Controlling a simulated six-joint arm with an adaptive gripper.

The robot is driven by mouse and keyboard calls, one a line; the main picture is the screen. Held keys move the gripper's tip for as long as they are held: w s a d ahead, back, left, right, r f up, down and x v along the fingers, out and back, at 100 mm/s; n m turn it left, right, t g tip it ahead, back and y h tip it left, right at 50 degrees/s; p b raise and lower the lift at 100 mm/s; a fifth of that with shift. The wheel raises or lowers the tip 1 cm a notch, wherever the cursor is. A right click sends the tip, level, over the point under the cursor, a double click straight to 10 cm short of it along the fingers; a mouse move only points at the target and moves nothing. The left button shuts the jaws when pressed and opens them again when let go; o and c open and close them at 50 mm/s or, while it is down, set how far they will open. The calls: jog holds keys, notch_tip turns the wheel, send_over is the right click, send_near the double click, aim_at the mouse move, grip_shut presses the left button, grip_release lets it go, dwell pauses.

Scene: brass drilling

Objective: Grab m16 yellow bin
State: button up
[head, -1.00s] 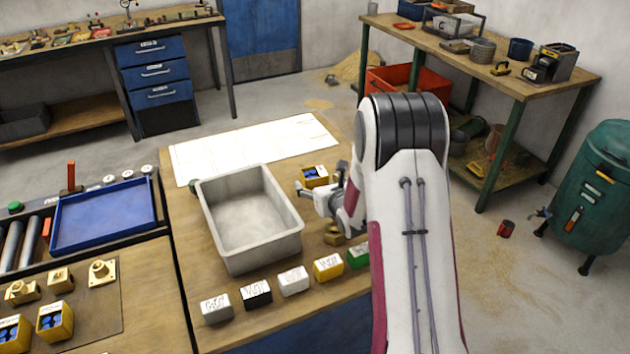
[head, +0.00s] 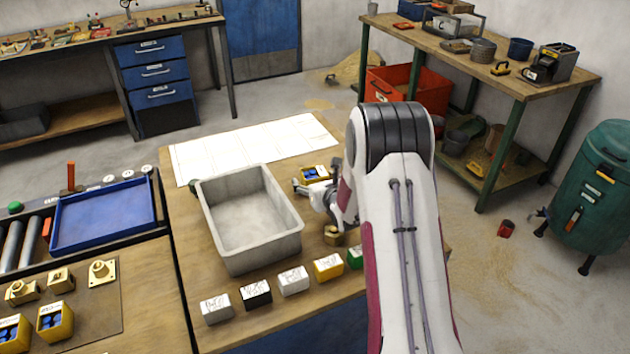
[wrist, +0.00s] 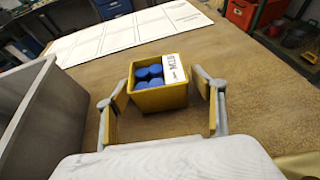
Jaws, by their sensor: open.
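A small yellow bin (wrist: 160,97) with several blue round pieces inside stands upright on the wooden table. Its white label (wrist: 175,69) appears to read M16. In the head view the bin (head: 316,173) is just right of the grey tray, partly hidden by my gripper. My gripper (wrist: 163,118) is open and empty, low over the table. In the wrist view its two fingers lie to the left and right of the bin's near end, with a gap on each side and no visible contact.
The grey tray (head: 211,190) stands close to my gripper's left. A brass part (head: 333,236) lies near my gripper. A row of small labelled blocks (head: 293,280) lines the table's front. White sheets (head: 250,147) lie flat behind the bin.

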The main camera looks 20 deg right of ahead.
jog(key=c, duration=1.2)
jog(key=shift+c, duration=0.2)
jog(key=shift+r, duration=0.1)
notch_tip(320, 180, up, 10)
dwell(0.4)
